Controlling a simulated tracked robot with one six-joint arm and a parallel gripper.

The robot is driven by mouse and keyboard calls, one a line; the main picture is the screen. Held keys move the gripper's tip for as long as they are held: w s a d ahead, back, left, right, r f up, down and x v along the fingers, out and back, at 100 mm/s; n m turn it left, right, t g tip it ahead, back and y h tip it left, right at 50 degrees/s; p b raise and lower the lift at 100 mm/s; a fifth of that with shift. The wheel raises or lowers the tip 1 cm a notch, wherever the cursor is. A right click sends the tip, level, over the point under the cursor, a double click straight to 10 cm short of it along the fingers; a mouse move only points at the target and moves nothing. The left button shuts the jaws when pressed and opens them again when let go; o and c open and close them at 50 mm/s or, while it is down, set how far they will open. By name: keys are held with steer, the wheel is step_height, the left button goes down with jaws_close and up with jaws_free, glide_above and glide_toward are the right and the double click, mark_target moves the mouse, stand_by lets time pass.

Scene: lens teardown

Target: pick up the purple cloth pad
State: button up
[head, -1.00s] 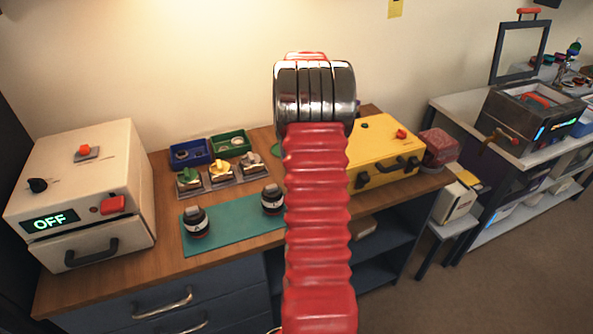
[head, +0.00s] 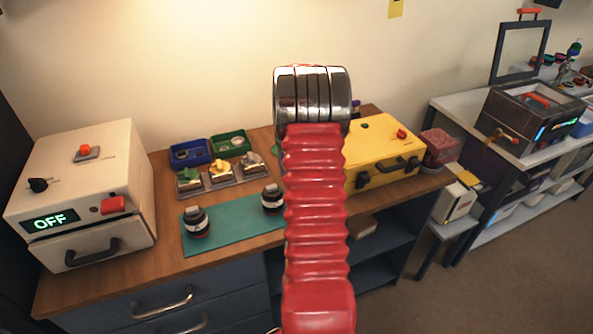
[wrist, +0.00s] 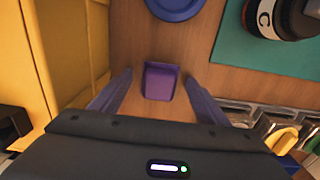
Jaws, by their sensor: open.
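The purple cloth pad (wrist: 161,81) shows in the wrist view as a small squarish piece on the wooden bench top. It lies between and just ahead of the two purple fingers of my gripper (wrist: 158,92). The fingers are open, one on each side, and do not visibly touch it. In the head view my own red arm hides the pad and the gripper.
The yellow case (wrist: 72,50) stands close on the left in the wrist view. A blue round dish (wrist: 176,6) is beyond the pad. The teal mat (wrist: 270,60) with a lens (wrist: 285,17) is at upper right, several metal holders (wrist: 268,125) at lower right.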

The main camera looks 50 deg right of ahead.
steer(key=shift+c, duration=0.2)
steer(key=c, duration=1.2)
steer(key=shift+r, duration=0.1)
step_height(320, 180, up, 18)
steer(key=shift+f, duration=0.1)
stand_by(0.5)
steer(key=o, duration=0.6)
steer(key=c, duration=0.4)
